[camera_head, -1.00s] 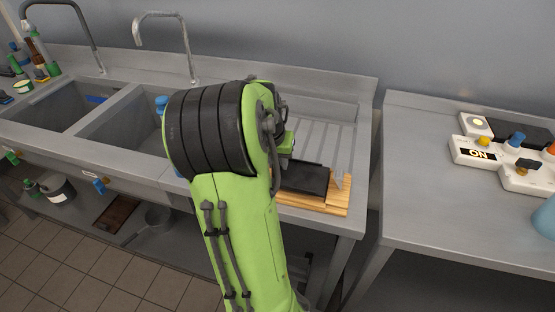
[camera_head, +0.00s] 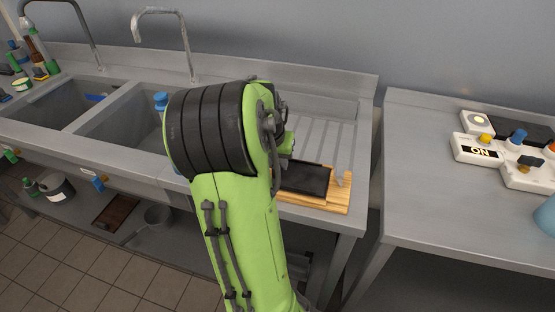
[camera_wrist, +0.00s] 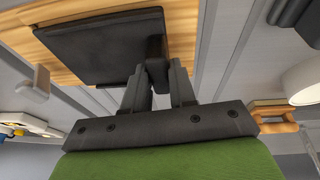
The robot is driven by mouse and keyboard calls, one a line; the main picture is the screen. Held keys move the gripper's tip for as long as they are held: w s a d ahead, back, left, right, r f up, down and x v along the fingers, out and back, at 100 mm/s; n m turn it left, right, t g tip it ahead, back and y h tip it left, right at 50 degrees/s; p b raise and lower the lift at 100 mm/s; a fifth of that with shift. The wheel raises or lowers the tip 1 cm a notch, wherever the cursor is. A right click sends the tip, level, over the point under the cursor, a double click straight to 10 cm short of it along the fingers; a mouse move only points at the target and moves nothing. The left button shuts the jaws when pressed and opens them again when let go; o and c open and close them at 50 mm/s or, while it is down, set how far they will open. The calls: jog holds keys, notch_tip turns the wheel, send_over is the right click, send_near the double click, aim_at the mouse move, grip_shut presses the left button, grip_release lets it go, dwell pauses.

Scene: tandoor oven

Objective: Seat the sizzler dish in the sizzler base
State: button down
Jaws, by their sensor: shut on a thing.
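The sizzler dish is a black, flat rectangular plate (camera_head: 305,179) over the wooden sizzler base (camera_head: 333,200) on the drainboard. In the wrist view the dish (camera_wrist: 100,45) lies over the middle of the pale wooden base (camera_wrist: 182,30), with wood showing on both sides. My gripper (camera_wrist: 157,72) is shut on a dark tab at the dish's edge. In the head view my arm hides the fingers and the dish's left end. I cannot tell whether the dish sits fully down in the base.
A grey hook-like piece (camera_head: 345,178) stands at the base's right edge. Sinks (camera_head: 120,130) with taps lie to the left. A right-hand counter (camera_head: 425,180) across a gap carries a white switch panel (camera_head: 478,149).

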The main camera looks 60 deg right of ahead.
jog(key=shift+f+b, duration=0.3)
jog(key=shift+f, duration=0.15)
jog(key=c, duration=0.8)
grip_release()
jog(key=shift+c, duration=0.2)
jog(key=p+v, duration=0.6)
jog(key=v, duration=0.2)
jog(key=shift+r, duration=0.1)
